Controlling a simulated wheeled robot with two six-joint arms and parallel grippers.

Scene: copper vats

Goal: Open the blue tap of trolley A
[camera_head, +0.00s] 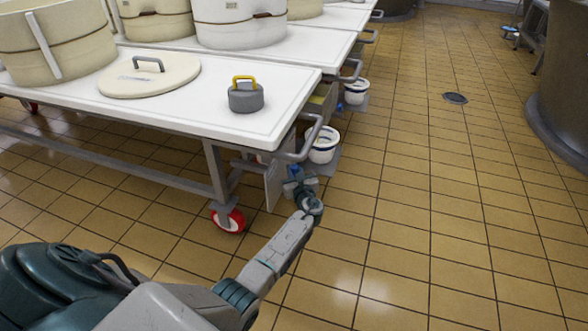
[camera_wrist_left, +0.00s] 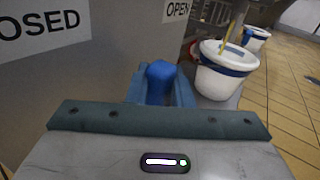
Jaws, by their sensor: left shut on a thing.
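The blue tap (camera_wrist_left: 160,70) stands out in the left wrist view, in front of a grey panel (camera_wrist_left: 110,55). A partly cut-off label reading "OSED" (camera_wrist_left: 40,28) is on the panel to its left, and an "OPEN" label (camera_wrist_left: 177,10) is to its upper right. My left gripper (camera_wrist_left: 162,88) is shut on the tap's blue handle, one finger on each side. In the head view my left gripper (camera_head: 300,186) is low at the trolley's right end, and only a little blue shows there. My right gripper is not in view.
The white trolley top (camera_head: 190,112) carries cream vats, a round lid (camera_head: 150,76) and a grey weight with a yellow handle (camera_head: 246,97). A white bucket (camera_head: 323,148) stands just beyond my gripper. A metal handle (camera_head: 305,142) overhangs nearby.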

